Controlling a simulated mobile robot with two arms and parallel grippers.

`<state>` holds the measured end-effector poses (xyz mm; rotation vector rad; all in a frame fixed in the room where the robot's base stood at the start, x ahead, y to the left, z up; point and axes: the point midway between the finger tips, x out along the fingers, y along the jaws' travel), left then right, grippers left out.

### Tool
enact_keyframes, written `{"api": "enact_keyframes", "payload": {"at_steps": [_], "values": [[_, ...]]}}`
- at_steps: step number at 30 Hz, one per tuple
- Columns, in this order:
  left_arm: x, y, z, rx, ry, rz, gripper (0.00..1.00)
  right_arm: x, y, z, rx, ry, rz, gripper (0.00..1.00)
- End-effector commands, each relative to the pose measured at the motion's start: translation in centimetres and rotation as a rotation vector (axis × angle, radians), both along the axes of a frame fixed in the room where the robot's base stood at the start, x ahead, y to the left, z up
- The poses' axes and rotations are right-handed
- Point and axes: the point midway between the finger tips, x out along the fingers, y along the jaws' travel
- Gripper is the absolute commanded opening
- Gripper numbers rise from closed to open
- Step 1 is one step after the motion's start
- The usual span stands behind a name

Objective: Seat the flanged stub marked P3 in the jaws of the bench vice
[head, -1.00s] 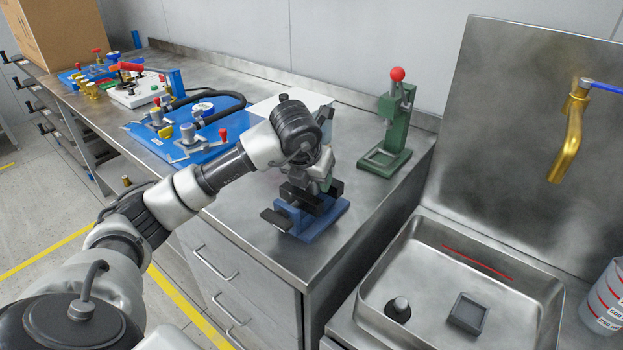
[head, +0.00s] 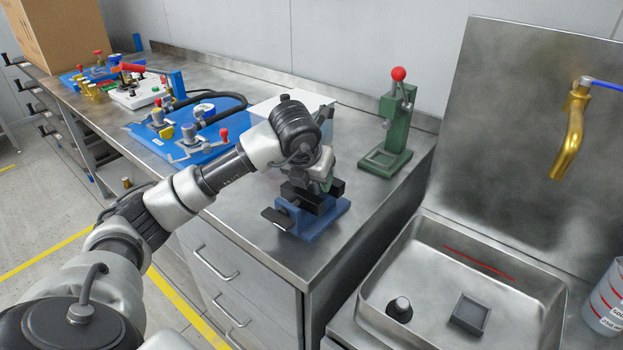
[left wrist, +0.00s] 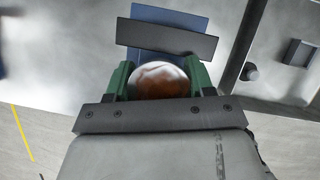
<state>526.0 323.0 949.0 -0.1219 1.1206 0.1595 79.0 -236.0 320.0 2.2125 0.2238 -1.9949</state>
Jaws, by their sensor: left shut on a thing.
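The bench vice (head: 325,219) has a blue base and dark jaws and stands at the front right corner of the steel bench. In the left wrist view its blue base (left wrist: 180,15) and a dark jaw bar (left wrist: 166,38) lie just beyond my fingertips. My left gripper (head: 326,184) is right above the vice, pointing down. In the left wrist view its green fingers are shut on a round, shiny metal piece with a brownish face (left wrist: 158,82), seemingly the flanged stub. No P3 mark is readable. Whether the piece touches the jaws is hidden. My right gripper is out of view.
A green press with a red knob (head: 390,135) stands behind and right of the vice. A blue pump board (head: 150,140) with hoses lies to the left. A steel sink (head: 420,240) holding a dark square tray (head: 469,313) is at the right, with a brass tap (head: 571,135) above.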

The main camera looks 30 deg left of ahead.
Motion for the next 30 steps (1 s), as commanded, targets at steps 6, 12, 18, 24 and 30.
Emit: {"api": "enact_keyframes", "payload": {"at_steps": [6, 12, 18, 24, 30], "values": [[-0.7, -0.3, -2.8, 0.01, 0.065, -0.012, 0.22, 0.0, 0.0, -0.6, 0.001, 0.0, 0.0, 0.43], [-0.7, -0.3, -2.8, 0.009, 0.066, -0.012, 0.22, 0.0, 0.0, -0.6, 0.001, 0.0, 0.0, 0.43], [-0.7, -0.3, -2.9, 0.009, 0.067, -0.012, 0.58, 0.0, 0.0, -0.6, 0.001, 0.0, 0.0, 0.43], [-0.7, -0.4, -2.8, 0.009, 0.067, -0.012, 0.63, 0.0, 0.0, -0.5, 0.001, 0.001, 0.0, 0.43], [-0.7, -0.4, -1.7, 0.009, 0.067, -0.011, 0.63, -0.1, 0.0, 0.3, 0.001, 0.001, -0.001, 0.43]]}}
